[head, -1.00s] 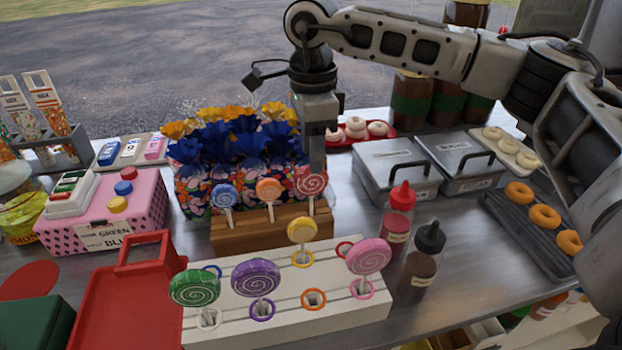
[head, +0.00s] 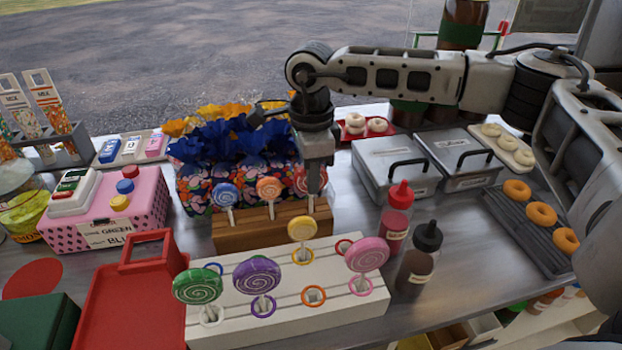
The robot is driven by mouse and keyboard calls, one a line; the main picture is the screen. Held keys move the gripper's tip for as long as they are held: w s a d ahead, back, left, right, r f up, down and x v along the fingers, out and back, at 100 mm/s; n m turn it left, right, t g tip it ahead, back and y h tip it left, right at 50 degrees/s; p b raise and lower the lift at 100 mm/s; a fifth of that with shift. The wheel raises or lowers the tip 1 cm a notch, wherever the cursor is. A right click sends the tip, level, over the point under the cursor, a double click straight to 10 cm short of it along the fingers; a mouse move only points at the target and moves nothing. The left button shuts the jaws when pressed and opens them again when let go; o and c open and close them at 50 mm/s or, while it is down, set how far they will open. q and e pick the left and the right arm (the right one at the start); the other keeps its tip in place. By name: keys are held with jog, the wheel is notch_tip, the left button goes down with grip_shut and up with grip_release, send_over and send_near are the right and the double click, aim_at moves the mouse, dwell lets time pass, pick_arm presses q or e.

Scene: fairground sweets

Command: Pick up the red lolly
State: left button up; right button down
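The red lolly stands upright at the right end of the wooden block (head: 262,236). Its white stick (head: 311,205) shows, but its head is almost wholly hidden behind my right gripper (head: 315,186). The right gripper points down over the lolly's head. From this side I cannot tell whether its fingers are apart or closed on the lolly. A blue lolly (head: 226,194) and an orange lolly (head: 268,188) stand in the same block to the left. My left gripper is not in view.
A white rack (head: 270,322) in front holds green (head: 198,286), purple (head: 257,274), yellow (head: 302,228) and pink (head: 367,254) lollies. Flowery bags (head: 195,190) stand close behind the block. Red (head: 397,215) and brown (head: 420,262) sauce bottles stand right. A red tray (head: 130,300) lies left.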

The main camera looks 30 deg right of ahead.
jog(key=shift+r, duration=0.15)
jog(key=shift+r, duration=0.25)
notch_tip(320, 180, up, 17)
jog(key=b, duration=0.1)
jog(key=shift+r, duration=0.15)
dwell(0.5)
